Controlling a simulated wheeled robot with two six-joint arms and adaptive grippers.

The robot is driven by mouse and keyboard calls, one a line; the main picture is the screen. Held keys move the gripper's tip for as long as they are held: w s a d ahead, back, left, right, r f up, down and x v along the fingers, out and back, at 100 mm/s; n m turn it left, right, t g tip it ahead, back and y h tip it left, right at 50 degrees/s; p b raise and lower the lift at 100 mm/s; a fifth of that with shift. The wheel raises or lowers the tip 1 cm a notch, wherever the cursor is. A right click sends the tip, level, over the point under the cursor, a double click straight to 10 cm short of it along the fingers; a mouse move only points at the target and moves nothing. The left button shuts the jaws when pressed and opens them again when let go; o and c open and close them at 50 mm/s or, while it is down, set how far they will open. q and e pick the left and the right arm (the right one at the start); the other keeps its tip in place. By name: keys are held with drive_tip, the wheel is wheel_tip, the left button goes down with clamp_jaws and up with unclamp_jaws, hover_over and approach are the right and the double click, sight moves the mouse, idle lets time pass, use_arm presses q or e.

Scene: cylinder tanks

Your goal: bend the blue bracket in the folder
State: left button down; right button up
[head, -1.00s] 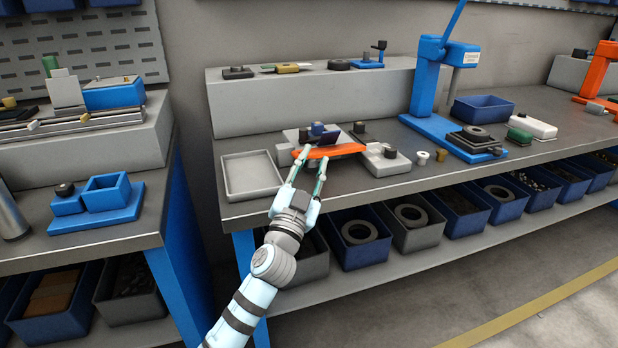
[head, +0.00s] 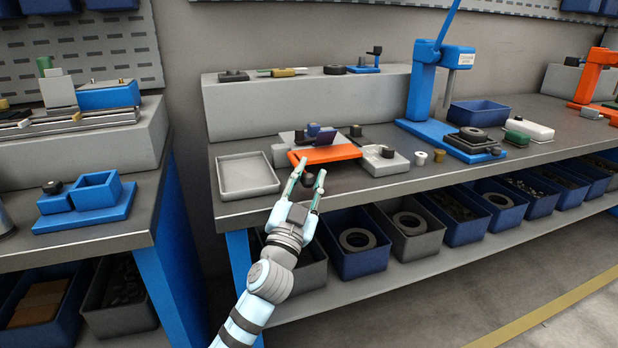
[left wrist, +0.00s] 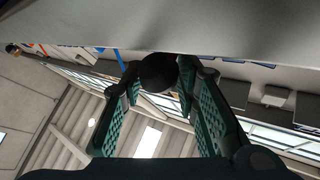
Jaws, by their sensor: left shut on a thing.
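The folder (head: 282,156) is a grey block with an orange plate (head: 325,155) along its front, lying on the bench near the front edge. The blue bracket (head: 327,138) looks like a small dark blue piece standing tilted behind the orange plate; the exact bend is too small to tell. My left gripper (head: 306,179) is in front of and below the orange plate, at the bench's front edge. Its green pads are shut on a black round knob (left wrist: 158,73), which shows between the fingers in the left wrist view. How the knob joins the folder is hidden. My right gripper is not in view.
An empty grey tray (head: 246,174) lies left of the folder. A blue press (head: 426,90) stands farther right. Bins with rings (head: 357,243) sit on the shelf below.

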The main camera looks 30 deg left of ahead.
use_arm(q)
drive_tip(key=c, duration=1.3)
unclamp_jaws()
drive_tip(key=shift+a+f, duration=0.2)
drive_tip(key=shift+f, duration=0.4)
drive_tip(key=shift+w+a, duration=0.1)
drive_tip(key=shift+w, duration=0.15)
drive_tip(key=shift+s, duration=0.25)
drive_tip(key=v, duration=1.1)
drive_tip(key=shift+s+d+f, duration=0.15)
drive_tip(key=shift+s+d, duration=0.1)
